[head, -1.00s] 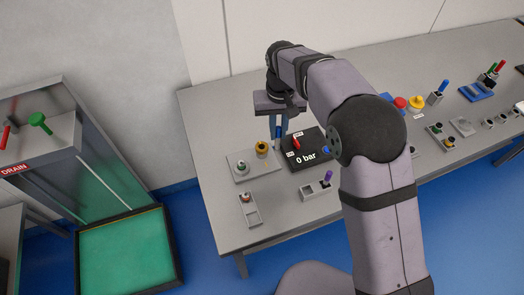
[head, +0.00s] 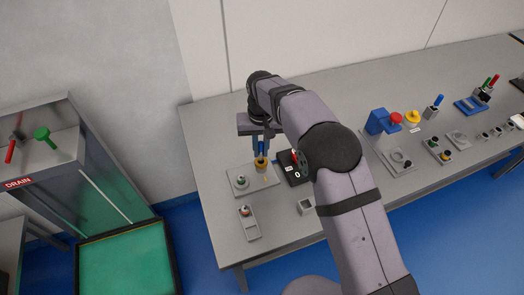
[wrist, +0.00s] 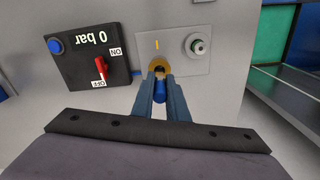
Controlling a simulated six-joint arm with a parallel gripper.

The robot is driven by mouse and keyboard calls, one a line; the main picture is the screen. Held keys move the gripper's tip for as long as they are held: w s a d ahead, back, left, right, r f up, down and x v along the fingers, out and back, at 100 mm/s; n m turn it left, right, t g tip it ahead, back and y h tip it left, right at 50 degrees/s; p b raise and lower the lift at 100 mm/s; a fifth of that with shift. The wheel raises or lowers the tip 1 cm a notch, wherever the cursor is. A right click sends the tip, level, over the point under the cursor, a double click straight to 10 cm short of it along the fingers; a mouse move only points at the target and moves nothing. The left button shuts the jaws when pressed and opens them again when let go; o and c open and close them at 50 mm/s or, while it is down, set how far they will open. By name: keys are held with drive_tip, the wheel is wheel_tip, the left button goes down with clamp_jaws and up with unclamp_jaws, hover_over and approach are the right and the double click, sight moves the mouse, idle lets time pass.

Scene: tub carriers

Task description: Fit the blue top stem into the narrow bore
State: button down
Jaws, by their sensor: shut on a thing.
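My gripper (head: 261,152) is shut on the blue top stem (head: 261,147), pointing down at the brass-coloured fitting (head: 261,164) on a grey plate (head: 266,183). In the wrist view the blue stem (wrist: 160,92) lies between the two fingers, and its far end is over the dark opening of the brass fitting (wrist: 157,64). I cannot tell whether the stem's tip is inside or just above it. A grey round fitting (head: 240,182) stands on the same plate; it also shows in the wrist view (wrist: 198,45). Which bore is narrower is not clear.
A black box (wrist: 90,55) reading "0 bar", with a red ON/OFF switch (wrist: 101,68), stands beside the plate. A small grey holder (head: 248,222) is in front. Blue, red and yellow parts (head: 395,118) stand farther right. My arm hides part of the bench.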

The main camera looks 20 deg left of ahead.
sight(262, 156)
drive_tip(key=shift+s+d+f, duration=0.1)
drive_tip(key=shift+s+f, duration=0.05)
drive_tip(key=shift+f, duration=0.55)
drive_tip(key=shift+s+d+f, duration=0.1)
drive_tip(key=shift+f, duration=0.6)
drive_tip(key=c, duration=1.8)
unclamp_jaws()
drive_tip(key=shift+o, duration=0.3)
drive_tip(key=shift+w+a+f, duration=0.1)
drive_tip(key=shift+w+a, duration=0.15)
drive_tip(key=shift+w, duration=0.05)
drive_tip(key=shift+s+d+r, duration=0.1)
drive_tip(key=shift+d+r, duration=0.05)
drive_tip(key=shift+r, duration=0.85)
wheel_tip(262, 156, up, 10)
drive_tip(key=b, duration=0.2)
drive_tip(key=shift+r+b, duration=0.25)
drive_tip(key=shift+b, duration=0.05)
